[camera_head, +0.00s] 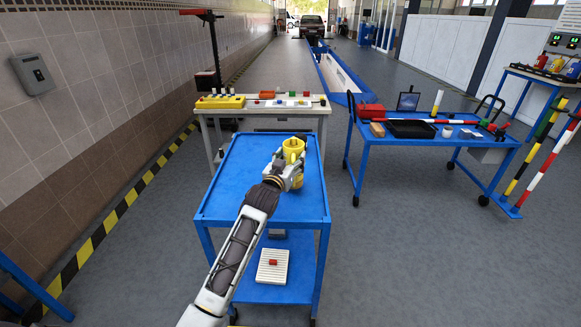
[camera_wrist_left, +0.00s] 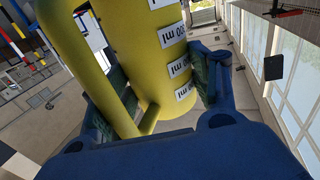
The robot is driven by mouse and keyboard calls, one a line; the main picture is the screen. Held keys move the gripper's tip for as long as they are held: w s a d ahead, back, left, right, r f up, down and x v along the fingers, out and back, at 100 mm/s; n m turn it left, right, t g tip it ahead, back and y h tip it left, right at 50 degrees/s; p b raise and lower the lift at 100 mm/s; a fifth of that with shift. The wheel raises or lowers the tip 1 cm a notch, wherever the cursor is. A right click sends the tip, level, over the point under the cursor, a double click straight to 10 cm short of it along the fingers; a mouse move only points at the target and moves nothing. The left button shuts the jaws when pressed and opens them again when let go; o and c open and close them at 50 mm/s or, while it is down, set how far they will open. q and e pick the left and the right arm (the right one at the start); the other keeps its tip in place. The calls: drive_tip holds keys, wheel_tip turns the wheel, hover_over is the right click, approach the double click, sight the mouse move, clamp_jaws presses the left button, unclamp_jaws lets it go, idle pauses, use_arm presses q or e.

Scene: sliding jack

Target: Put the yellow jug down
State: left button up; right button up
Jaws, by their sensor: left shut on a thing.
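The yellow jug (camera_head: 293,148) is over the top shelf of the blue trolley (camera_head: 232,188) in the head view. My left gripper (camera_head: 290,172) is shut on it. In the left wrist view the yellow jug (camera_wrist_left: 155,60) fills the middle, with white volume labels on its side and its handle at the left. The fingers of my left gripper (camera_wrist_left: 160,95) press on both sides of it. My right gripper is not in view.
The trolley top around the jug is clear. A bench (camera_head: 318,107) with a yellow block and small parts stands behind it. A blue table (camera_head: 400,149) with a black tray (camera_head: 410,129) and red box (camera_head: 371,111) is at the right. A white slab (camera_head: 272,267) lies on the lower shelf.

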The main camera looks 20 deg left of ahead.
use_arm(q)
wheel_tip(320, 180, down, 3)
drive_tip(key=shift+r, duration=0.15)
drive_tip(key=shift+f, duration=0.2)
drive_tip(key=o, duration=1.6)
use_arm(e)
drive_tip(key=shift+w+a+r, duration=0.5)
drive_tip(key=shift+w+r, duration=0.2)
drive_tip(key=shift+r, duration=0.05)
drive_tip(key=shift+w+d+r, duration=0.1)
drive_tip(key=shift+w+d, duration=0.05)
use_arm(q)
drive_tip(key=shift+r, duration=0.15)
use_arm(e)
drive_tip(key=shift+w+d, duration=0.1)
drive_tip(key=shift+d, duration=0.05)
